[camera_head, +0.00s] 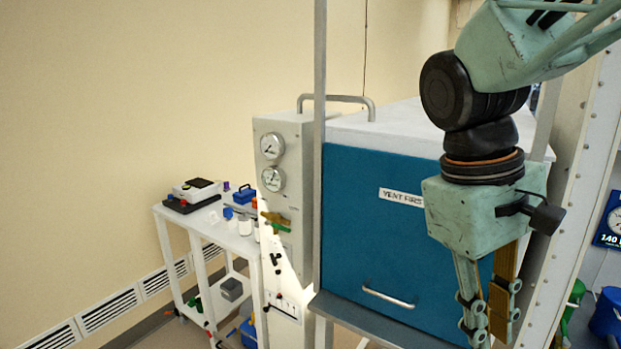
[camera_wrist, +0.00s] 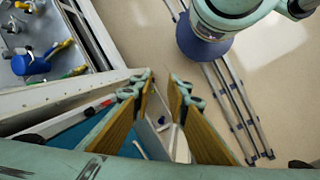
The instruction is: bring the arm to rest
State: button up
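My gripper (camera_head: 488,308) hangs pointing down at the right of the head view, in front of the right part of the blue door (camera_head: 368,235). In the wrist view, its two fingers with wood-coloured pads (camera_wrist: 161,88) stand apart with a narrow gap and nothing held between them. The arm comes down from the top right and bends at a black joint above the gripper. The gripper covers the right part of the door.
The white glovebox cabinet has a door handle (camera_head: 387,298), "VENT FIRST" label (camera_head: 401,197) and gauge panel (camera_head: 272,180). A white cart (camera_head: 183,218) with small items stands left. A pale post (camera_head: 319,150) rises before the cabinet. A blue bucket (camera_head: 607,312) is at right.

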jog(key=s+a+r+m+t+y, duration=0.2)
jog(key=s+a+m+t, duration=0.1)
jog(key=s, duration=0.6)
jog(key=shift+a+r+m+t+y+b, duration=0.35)
jog(key=shift+a+t, duration=0.25)
jog(key=shift+t, duration=0.4)
